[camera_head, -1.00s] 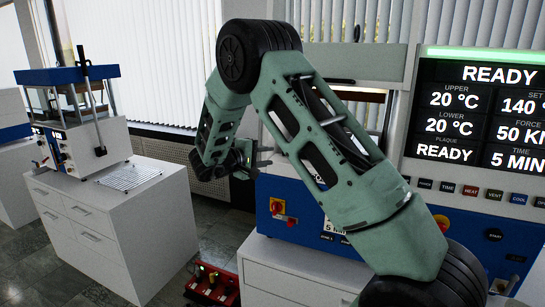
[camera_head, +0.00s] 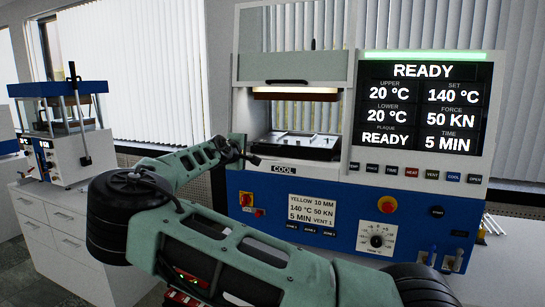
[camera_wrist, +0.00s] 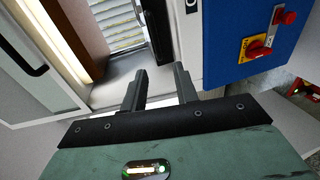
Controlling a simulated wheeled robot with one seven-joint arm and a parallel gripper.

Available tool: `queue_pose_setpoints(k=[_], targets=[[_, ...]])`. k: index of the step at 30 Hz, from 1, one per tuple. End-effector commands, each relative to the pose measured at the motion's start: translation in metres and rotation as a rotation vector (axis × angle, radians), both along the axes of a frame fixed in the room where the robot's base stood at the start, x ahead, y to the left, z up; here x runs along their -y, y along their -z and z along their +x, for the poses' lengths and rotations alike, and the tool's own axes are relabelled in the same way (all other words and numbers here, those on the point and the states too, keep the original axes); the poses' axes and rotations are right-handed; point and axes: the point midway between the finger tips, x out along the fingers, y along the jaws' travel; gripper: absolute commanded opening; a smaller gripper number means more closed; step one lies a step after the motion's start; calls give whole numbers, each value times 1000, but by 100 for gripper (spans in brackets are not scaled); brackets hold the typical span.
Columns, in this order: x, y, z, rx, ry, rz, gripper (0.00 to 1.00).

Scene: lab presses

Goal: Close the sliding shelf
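The sliding shelf (camera_head: 300,148) is a flat grey plate with a dark edge, in the press opening above the COOL label. In the head view I cannot tell how far out it stands. In the wrist view a dark flat part (camera_wrist: 158,30), probably the shelf's edge, runs up from just beyond my fingers. My gripper (camera_head: 247,157) is at the left front corner of the press, just left of the shelf. The wrist view shows my gripper (camera_wrist: 160,70) open, with an empty gap between its two fingers. Whether a finger touches the press is unclear.
The press has a blue front panel (camera_head: 350,215) with a red-and-yellow switch (camera_head: 247,200) below my gripper. The raised guard (camera_head: 290,67) and the heated upper plate (camera_head: 295,93) are above the shelf. Another press (camera_head: 68,150) stands on a white cabinet at left.

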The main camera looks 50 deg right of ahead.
Motion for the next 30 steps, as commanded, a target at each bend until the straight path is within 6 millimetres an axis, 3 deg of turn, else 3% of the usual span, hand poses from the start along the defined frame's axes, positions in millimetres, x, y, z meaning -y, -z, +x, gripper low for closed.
queue_pose_setpoints(k=[4, 8, 24, 30], targets=[[-2, -10, -4, 2, 27, -11, 30], [10, -9, 1, 1, 30, -12, 30], [109, 12, 41, 1, 29, -12, 30], [138, 20, 53, 1, 28, -13, 30]])
